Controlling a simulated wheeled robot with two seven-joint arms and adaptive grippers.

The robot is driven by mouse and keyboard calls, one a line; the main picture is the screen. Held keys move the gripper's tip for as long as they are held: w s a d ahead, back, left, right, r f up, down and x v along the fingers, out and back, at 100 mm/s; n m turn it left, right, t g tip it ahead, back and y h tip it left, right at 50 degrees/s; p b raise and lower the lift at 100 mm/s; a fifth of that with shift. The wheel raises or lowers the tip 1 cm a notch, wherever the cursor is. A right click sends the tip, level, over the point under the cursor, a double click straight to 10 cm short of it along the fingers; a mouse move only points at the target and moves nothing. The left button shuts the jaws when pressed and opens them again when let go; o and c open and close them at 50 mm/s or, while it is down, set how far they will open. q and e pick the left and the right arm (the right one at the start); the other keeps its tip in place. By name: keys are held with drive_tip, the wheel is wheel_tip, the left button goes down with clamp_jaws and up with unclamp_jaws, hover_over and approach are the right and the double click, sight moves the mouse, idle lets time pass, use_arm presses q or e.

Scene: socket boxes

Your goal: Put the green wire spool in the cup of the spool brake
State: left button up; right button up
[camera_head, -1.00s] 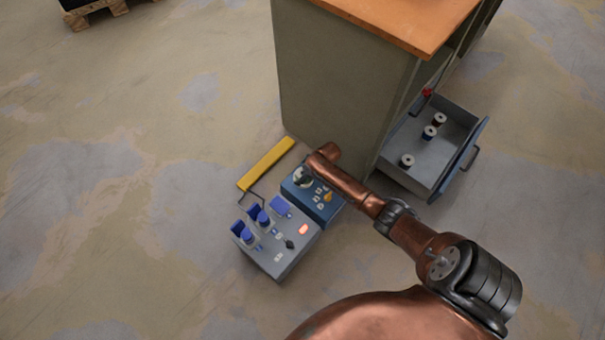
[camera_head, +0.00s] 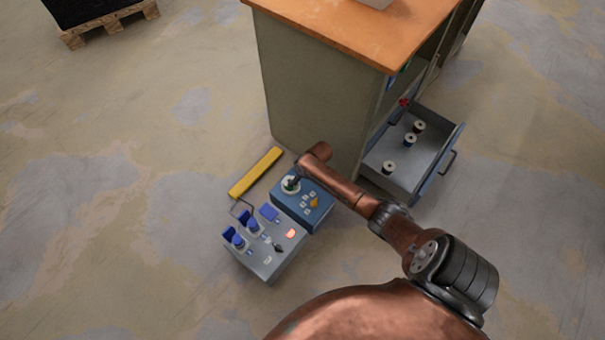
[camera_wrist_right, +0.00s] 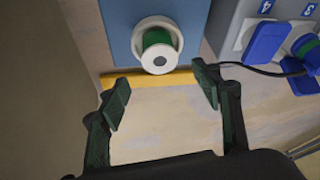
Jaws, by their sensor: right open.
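The green wire spool (camera_wrist_right: 155,38) has a white flange facing the camera in the right wrist view. It sits inside the white round cup (camera_wrist_right: 142,22) of the spool brake, a blue box (camera_wrist_right: 119,19). In the head view the cup (camera_head: 290,186) is at the upper left of the blue box (camera_head: 318,213), partly behind my right wrist. My right gripper (camera_wrist_right: 161,81) is open and empty, its fingers apart on the near side of the spool and not touching it. My left gripper is in neither view.
A grey socket box (camera_head: 268,263) with blue covers and a lit red switch stands beside the blue box. A yellow bar (camera_head: 256,172) lies behind. A cabinet (camera_head: 318,105) has an open drawer (camera_head: 437,163) holding several spools. A black cable crosses the right wrist view.

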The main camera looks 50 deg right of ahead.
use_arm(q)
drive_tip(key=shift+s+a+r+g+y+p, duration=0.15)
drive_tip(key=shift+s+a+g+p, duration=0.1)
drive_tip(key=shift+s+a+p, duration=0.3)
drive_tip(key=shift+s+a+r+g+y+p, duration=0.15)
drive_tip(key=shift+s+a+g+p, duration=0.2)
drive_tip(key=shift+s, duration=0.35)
use_arm(e)
drive_tip(key=v, duration=0.3)
drive_tip(key=shift+s+r, duration=0.15)
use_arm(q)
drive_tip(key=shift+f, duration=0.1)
